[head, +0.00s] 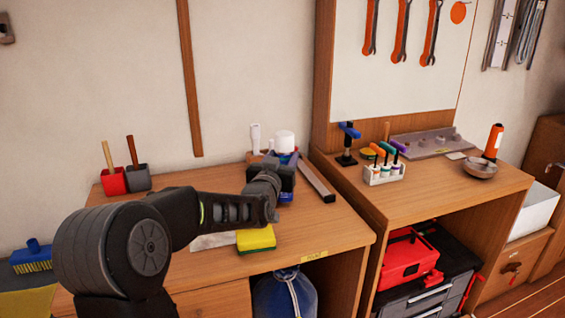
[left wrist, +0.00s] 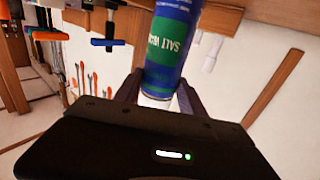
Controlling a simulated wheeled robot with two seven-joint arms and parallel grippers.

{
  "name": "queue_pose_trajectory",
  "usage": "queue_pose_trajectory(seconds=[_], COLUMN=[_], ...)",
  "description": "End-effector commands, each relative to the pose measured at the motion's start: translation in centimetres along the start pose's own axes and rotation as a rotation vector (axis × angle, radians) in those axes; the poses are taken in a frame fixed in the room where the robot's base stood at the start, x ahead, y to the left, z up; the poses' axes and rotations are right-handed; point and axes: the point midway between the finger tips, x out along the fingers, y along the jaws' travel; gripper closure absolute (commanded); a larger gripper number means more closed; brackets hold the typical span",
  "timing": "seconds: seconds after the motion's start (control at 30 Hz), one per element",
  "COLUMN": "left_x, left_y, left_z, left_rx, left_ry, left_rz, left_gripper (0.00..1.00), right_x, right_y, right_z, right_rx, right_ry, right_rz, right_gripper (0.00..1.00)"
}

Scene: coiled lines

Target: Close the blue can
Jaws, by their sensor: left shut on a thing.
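The blue can (head: 287,197) stands on the left workbench, mostly hidden behind my left gripper (head: 284,174) in the head view. A white cap (head: 285,141) shows at its top, above the gripper. The left gripper is shut on the can's upper part. I cannot tell whether the cap is fully seated. My right gripper is not in view.
A yellow sponge (head: 256,239) lies near the front of the bench. Red and dark pots (head: 113,181) stand at the back left.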

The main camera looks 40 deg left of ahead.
Motion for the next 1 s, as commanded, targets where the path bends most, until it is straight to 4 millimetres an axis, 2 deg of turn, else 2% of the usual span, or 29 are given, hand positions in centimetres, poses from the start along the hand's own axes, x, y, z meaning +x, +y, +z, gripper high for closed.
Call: queue_pose_trajectory(seconds=[0.47, 0.5, 0.77, 1.0], left_x=[-0.01, -0.02, -0.02, -0.02], left_y=[0.02, 0.02, 0.02, 0.02], left_z=[0.91, 0.96, 0.9, 0.85], left_rx=[-0.001, -0.001, -0.001, -0.001], left_ry=[0.005, 0.002, 0.002, 0.002], left_rz=[0.0, 0.0, 0.0, 0.0], left_gripper=[1.0, 0.51, 0.31, 0.31], right_x=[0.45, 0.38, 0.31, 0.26], right_y=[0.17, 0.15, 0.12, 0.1], right_z=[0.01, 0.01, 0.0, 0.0], right_rx=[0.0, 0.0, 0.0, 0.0], right_ry=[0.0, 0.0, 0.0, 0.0], right_rz=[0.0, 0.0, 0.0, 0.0], right_gripper=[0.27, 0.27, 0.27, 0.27])
